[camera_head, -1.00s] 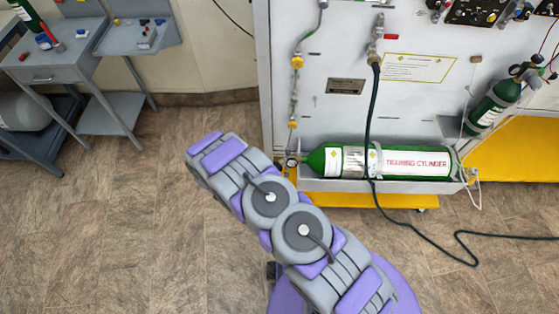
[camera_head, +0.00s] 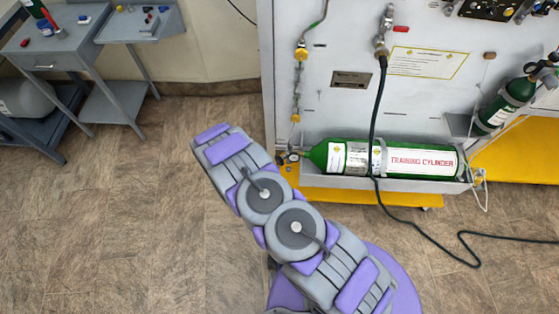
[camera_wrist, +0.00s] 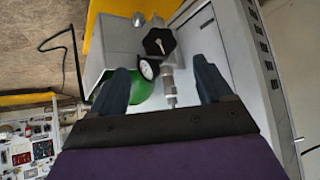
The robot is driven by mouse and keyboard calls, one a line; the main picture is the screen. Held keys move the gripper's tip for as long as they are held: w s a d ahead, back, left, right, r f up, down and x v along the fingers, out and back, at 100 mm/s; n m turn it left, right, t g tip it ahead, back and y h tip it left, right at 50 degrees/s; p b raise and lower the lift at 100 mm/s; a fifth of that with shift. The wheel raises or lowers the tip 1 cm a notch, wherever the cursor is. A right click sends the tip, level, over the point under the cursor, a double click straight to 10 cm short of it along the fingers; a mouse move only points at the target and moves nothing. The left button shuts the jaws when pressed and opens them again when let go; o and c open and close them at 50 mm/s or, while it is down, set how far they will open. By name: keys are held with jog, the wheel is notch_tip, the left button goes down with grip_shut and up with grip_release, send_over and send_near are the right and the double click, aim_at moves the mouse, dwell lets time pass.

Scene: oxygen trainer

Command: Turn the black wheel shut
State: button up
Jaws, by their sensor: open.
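The black wheel (camera_wrist: 159,41) is a lobed knob with a light mark on its face, in the upper middle of the wrist view. A round gauge (camera_wrist: 148,68) and a metal fitting (camera_wrist: 169,82) lie just below it, near a green cylinder end (camera_wrist: 143,94). My gripper (camera_wrist: 161,66) is open, with one dark finger on each side of the fitting. The wheel lies beyond the fingertips, between their lines, and nothing is gripped. In the head view my gripper does not show.
A green training cylinder (camera_head: 415,160) lies in a grey tray on the white panel (camera_head: 345,110). A dark hose (camera_head: 376,120) hangs in front of it and runs over the floor. A grey workbench (camera_head: 50,50) stands at left. Brown floor (camera_head: 110,220) is clear between.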

aim_at(278, 160)
jog(key=b+x, duration=0.1)
jog(key=x, duration=0.8)
jog(key=shift+w+f+b, duration=0.1)
jog(key=shift+f+b, duration=0.1)
jog(key=shift+b, duration=0.2)
jog(key=c, duration=1)
jog(key=shift+o, duration=0.2)
jog(key=shift+r, duration=0.1)
